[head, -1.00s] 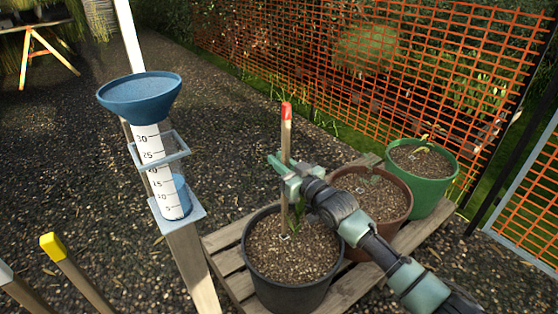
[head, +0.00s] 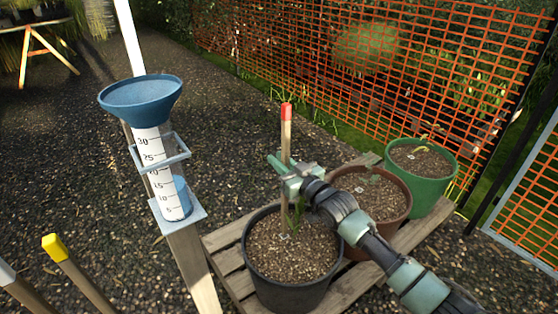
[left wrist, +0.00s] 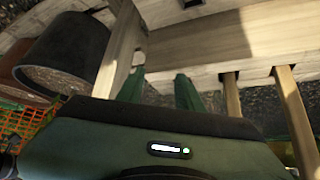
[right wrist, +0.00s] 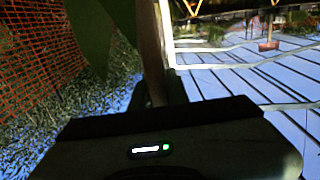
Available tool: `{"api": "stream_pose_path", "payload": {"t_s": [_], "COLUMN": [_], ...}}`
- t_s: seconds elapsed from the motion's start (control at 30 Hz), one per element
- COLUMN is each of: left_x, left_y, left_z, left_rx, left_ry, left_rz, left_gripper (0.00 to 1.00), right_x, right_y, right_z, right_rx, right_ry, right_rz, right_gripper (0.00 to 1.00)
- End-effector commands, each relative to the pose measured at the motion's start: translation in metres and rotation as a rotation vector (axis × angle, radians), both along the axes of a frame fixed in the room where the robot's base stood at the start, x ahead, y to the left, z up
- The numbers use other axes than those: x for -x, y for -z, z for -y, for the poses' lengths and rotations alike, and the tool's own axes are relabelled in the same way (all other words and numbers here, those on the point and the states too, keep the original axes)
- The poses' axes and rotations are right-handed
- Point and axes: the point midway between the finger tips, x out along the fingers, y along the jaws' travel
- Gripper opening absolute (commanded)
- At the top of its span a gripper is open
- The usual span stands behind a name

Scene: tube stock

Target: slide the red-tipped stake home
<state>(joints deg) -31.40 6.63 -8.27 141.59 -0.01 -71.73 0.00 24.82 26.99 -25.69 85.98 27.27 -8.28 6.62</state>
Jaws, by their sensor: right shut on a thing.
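The red-tipped stake (head: 287,131) stands about upright in the black pot (head: 290,292) of soil, its red tip on top. My right gripper (head: 287,173) is shut on the stake's middle, above the soil. A small green plant stands close beside the stake's foot. The stake's lower end is hidden in the soil. My left gripper (left wrist: 160,88) is open and empty, with its two green fingers apart, near pale wooden boards.
A brown pot (head: 390,225) and a green pot (head: 434,200) stand behind the black pot on a slatted pallet (head: 225,261). A rain gauge with a blue funnel (head: 140,100) is on a post at left. A yellow-tipped stake (head: 56,246) is at lower left. Orange mesh fence (head: 400,70) runs behind.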

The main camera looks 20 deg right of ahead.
Motion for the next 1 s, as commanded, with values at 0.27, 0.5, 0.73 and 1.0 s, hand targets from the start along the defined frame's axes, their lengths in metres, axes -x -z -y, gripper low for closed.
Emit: {"api": "stream_pose_path", "payload": {"t_s": [0.27, 0.5, 0.73, 1.0], "left_x": [0.001, -0.005, -0.012, -0.021], "left_y": [0.001, -0.001, -0.004, -0.010], "left_z": [-0.001, 0.000, 0.003, 0.007], "left_rx": [-0.001, 0.003, 0.012, 0.022], "left_ry": [-0.001, 0.002, 0.005, 0.010], "left_rz": [-0.003, 0.027, 0.067, 0.115], "left_gripper": [0.36, 0.36, 0.36, 0.36], "right_x": [0.000, 0.000, 0.000, 0.000], "right_y": [0.000, 0.003, 0.007, 0.011], "right_z": [0.000, 0.000, 0.000, 0.000], "right_rx": [0.000, 0.000, 0.000, 0.000], "right_ry": [0.000, 0.000, 0.000, 0.000], "right_rz": [0.001, 0.000, 0.000, 0.000], "right_gripper": [0.00, 0.00, 0.00, 0.00]}}
